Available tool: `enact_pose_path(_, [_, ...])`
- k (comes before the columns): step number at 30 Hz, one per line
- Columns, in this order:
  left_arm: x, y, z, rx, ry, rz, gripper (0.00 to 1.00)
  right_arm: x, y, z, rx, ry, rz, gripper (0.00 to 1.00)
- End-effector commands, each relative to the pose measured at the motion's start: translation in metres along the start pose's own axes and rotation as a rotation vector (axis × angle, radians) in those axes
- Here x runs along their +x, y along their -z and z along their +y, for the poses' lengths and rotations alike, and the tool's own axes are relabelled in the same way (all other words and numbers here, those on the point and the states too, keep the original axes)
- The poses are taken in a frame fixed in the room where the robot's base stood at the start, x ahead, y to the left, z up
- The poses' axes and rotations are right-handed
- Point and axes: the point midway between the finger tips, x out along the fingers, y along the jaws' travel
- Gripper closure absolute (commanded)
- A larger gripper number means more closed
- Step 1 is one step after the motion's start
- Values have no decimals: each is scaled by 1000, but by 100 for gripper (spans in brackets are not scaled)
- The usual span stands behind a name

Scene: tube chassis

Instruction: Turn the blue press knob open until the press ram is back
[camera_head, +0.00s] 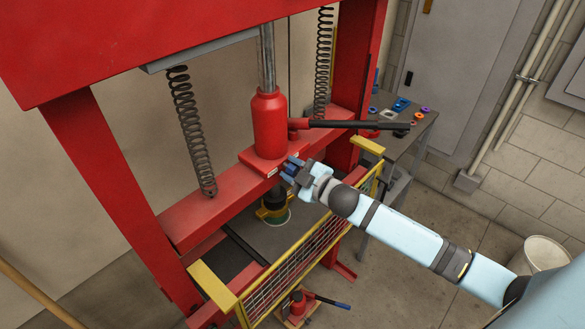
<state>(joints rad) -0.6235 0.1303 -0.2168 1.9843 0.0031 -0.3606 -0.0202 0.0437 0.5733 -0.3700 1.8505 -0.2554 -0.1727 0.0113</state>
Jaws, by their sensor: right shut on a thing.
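The red press frame (110,165) fills the left and middle. A red bottle jack (269,122) stands upright on its red crossbeam, and the bright press ram (267,55) extends from the jack's top up to a grey plate. My right gripper (291,169) reaches in from the right and is shut on the blue press knob (287,178) at the front of the jack's base. The fingers hide part of the knob, so its turn angle cannot be read. My left gripper is not in view.
Two coil springs (190,130) flank the jack. A black pump handle (358,125) sticks out right above my wrist. A yellow mesh guard (300,262) stands below my arm. A grey bench (425,126) holds small parts behind. A white bucket (545,255) stands right.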

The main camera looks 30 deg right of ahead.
Motion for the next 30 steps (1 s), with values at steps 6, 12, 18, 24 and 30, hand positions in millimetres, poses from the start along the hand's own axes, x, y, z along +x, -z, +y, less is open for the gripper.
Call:
enact_pose_path(6, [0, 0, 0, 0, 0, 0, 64, -1, -2, -4, -9, 6, -4, 88])
enact_pose_path(12, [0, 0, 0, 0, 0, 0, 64, -1, -2, -4, -9, 6, -4, 88])
enact_pose_path(18, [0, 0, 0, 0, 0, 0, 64, -1, -1, -3, -9, 4, -2, 39])
enact_pose_path(24, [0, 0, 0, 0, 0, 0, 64, 0, 0, -2, -9, 2, -1, 39])
enact_pose_path(30, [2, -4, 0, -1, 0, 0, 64, -14, -2, -3, -9, 2, -2, 39])
